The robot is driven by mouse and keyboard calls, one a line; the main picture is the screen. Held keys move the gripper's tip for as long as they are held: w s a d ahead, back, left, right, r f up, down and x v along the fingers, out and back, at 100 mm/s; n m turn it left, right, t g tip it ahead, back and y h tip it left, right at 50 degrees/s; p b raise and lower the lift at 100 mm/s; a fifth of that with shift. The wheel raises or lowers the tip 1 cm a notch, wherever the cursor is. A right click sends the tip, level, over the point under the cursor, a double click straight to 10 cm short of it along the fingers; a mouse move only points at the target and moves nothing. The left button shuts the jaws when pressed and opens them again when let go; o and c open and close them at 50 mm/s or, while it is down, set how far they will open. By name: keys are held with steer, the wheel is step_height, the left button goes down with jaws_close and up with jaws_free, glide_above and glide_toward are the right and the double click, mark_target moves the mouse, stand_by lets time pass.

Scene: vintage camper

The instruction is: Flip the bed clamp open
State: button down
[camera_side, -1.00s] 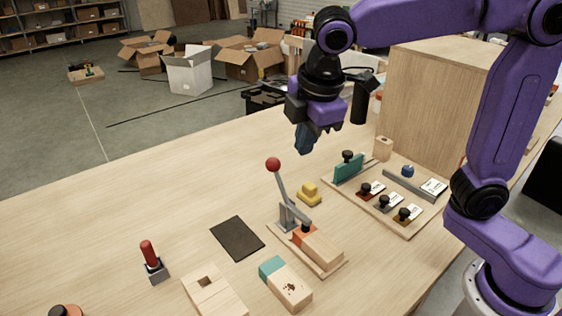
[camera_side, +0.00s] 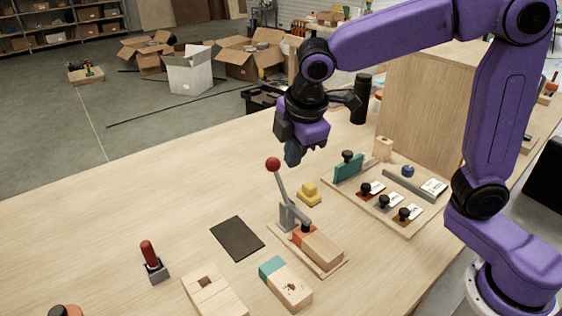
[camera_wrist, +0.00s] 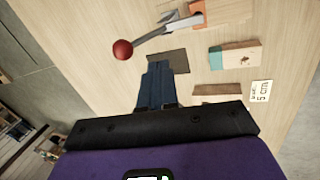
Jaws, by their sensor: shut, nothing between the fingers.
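The bed clamp is a grey metal toggle clamp (camera_side: 287,214) with a red ball (camera_side: 273,164) on its lever. The lever stands nearly upright, leaning a little left, in the side view. The clamp's arm reaches over a wooden block with an orange end (camera_side: 318,247) on a wooden base (camera_side: 336,267). My gripper (camera_side: 292,158) is shut and empty, above the table and just up and right of the red ball, apart from it. In the wrist view the ball (camera_wrist: 122,50) lies beyond and left of my fingertips (camera_wrist: 158,66).
A dark mat (camera_side: 237,238) lies left of the clamp. A teal-ended block (camera_side: 287,284) lies in front of it. A yellow piece (camera_side: 309,194) stands behind it. A board (camera_side: 410,229) with several knobbed pieces is at right. A red-handled tool (camera_side: 151,262) stands at front left.

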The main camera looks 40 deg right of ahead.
mark_target(275, 166)
steer(key=shift+w+d+f, duration=0.2)
steer(key=shift+w+f, duration=0.7)
steer(key=shift+w+d+f, duration=0.15)
steer(key=shift+w+f, duration=0.7)
steer(key=shift+w+d+f, duration=0.2)
steer(key=shift+w+f, duration=0.7)
steer(key=shift+w, duration=0.1)
steer(key=shift+w+f+g, duration=0.25)
steer(key=shift+w+g, duration=0.6)
steer(key=shift+g, duration=0.05)
steer(key=w+f+g, duration=0.4)
steer(key=w+f, duration=0.1)
steer(key=w, duration=0.1)
steer(key=shift+w+f, duration=0.15)
steer(key=shift+f, duration=0.25)
